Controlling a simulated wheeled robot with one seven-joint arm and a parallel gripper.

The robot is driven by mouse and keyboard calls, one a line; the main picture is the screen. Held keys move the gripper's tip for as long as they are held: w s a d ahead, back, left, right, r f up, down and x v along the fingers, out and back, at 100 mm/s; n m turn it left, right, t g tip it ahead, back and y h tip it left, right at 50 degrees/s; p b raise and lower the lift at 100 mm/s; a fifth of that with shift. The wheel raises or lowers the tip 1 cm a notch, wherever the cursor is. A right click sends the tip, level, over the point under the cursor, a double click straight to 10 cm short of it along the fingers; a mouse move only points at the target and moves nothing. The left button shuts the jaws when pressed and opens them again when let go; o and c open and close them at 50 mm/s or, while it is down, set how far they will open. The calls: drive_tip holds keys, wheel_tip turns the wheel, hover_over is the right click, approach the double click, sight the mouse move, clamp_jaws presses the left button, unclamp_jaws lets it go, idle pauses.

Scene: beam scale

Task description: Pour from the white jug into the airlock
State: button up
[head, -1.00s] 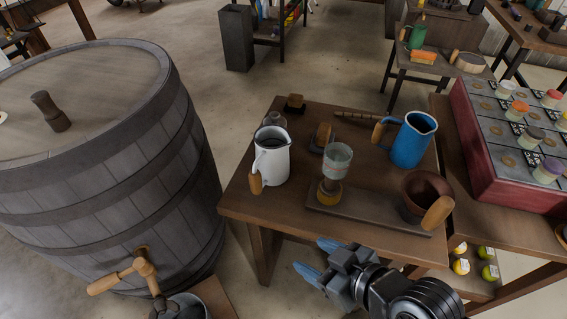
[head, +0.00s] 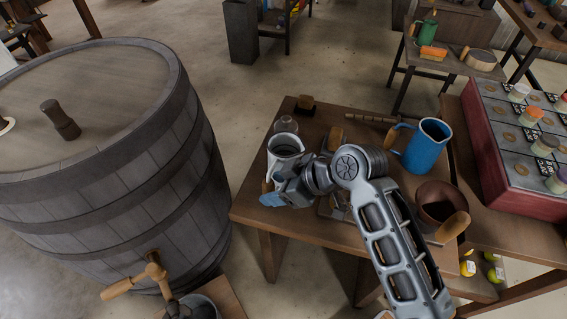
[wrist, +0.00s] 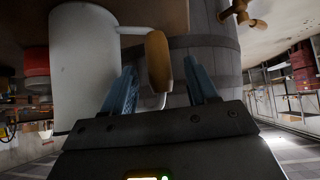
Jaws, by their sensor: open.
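The white jug (head: 284,152) stands upright at the left end of the wooden table. My gripper (head: 270,192) is at the jug's handle side, low in front of it. In the wrist view the jug (wrist: 80,70) fills the left, and its wooden handle (wrist: 158,62) shows between my two open blue fingers (wrist: 160,70). I cannot tell whether a finger touches the handle. A glass vessel on a wooden base, which may be the airlock, stood mid-table earlier. My arm now hides most of it.
A blue jug (head: 427,146) and a brown pot (head: 438,200) with a wooden handle stand to the right. A small glass jar (head: 286,124) is just behind the white jug. A large barrel (head: 120,160) with a wooden tap (head: 153,271) is at the left.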

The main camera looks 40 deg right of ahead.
sight(264, 190)
drive_tip(key=shift+p+x, duration=0.3)
drive_tip(key=shift+x, duration=2.1)
drive_tip(key=shift+w, duration=0.1)
drive_tip(key=shift+c, duration=0.3)
clamp_jaws()
drive_tip(key=shift+r, duration=0.1)
